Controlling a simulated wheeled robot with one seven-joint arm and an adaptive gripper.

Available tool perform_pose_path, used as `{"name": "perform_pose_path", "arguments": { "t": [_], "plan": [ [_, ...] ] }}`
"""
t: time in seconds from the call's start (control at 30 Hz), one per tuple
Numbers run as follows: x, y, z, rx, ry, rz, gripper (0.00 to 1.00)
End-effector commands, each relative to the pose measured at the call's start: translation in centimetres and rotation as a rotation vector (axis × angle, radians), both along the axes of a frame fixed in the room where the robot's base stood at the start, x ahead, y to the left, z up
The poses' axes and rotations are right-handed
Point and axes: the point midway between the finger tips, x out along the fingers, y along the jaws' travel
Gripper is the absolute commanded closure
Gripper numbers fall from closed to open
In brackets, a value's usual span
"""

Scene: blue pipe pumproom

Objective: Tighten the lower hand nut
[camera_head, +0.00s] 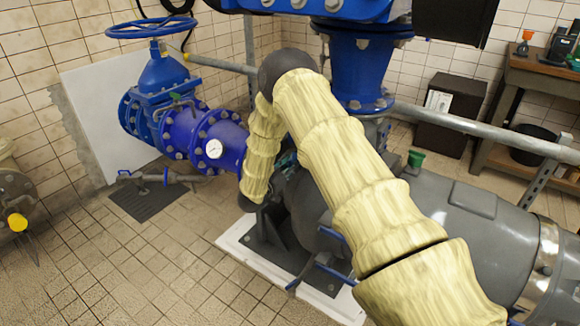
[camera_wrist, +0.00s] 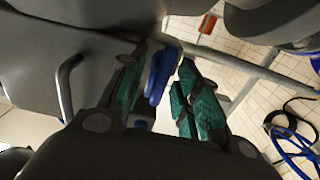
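My gripper (camera_wrist: 168,82) shows in the wrist view with two green-padded fingers spread apart. A blue piece (camera_wrist: 156,80), perhaps a hand nut or its handle, shows between the fingers, close beside the left one. I cannot tell whether it touches that finger. In the head view my yellow-sleeved arm hides most of the gripper, near the grey pump. Blue handles (camera_head: 335,274) show low at the pump's base. I cannot tell which blue part is the lower hand nut.
The grey pump (camera_head: 450,205) fills the lower right on a white plinth (camera_head: 232,238). A grey rail (camera_head: 480,130) crosses behind.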

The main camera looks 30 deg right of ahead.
Motion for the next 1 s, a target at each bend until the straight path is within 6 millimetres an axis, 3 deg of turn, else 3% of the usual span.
{"name": "perform_pose_path", "arguments": {
  "t": [0.33, 0.53, 1.0],
  "plan": [
    [0.16, -0.29, 0.0, 0.0, 0.0, 0.001, 0.68],
    [0.16, -0.27, 0.01, 0.0, 0.0, 0.001, 1.0],
    [0.06, -0.3, -0.08, 0.031, -0.076, 0.0, 1.0]
  ]
}}
